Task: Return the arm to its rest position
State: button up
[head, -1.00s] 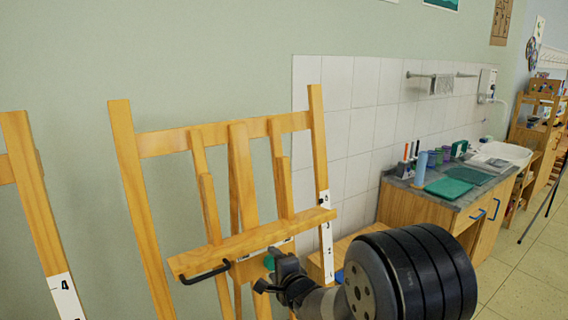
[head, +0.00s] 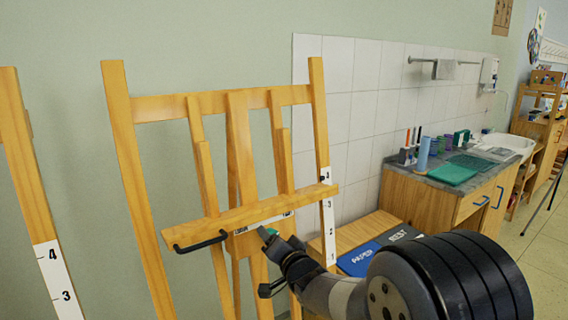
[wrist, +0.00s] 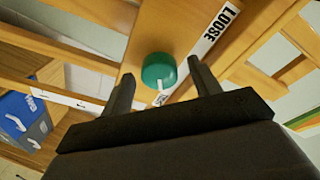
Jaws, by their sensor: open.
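My gripper (head: 281,244) is in front of the wooden easel (head: 236,112), just below its ledge. In the wrist view, my gripper (wrist: 160,88) has its two dark fingers apart with nothing held between them. A green knob (wrist: 158,71) on the easel shows beyond and between the fingertips, with a white mark on it. The knob also shows in the head view (head: 268,233), partly hidden by my gripper. I cannot tell whether a finger touches it. A white strip reading "LOOSE" (wrist: 216,29) runs beside the knob.
A black hooked handle (head: 201,243) sticks out under the ledge (head: 250,213). Another easel (head: 28,170) stands at the left. Bins marked "PAPER" (head: 360,259) and "REST" (head: 398,235) are right of my gripper. A sink cabinet (head: 440,207) stands farther back; floor shows at the right.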

jog(key=shift+f+n+y+b, duration=0.1)
jog(key=shift+n+y+b, duration=0.3)
jog(key=shift+n+b, duration=1.3)
jog(key=shift+n+y+b, duration=0.4)
jog(key=shift+n+b, duration=0.05)
jog(key=shift+n, duration=2.35)
jog(key=shift+d+f, duration=0.1)
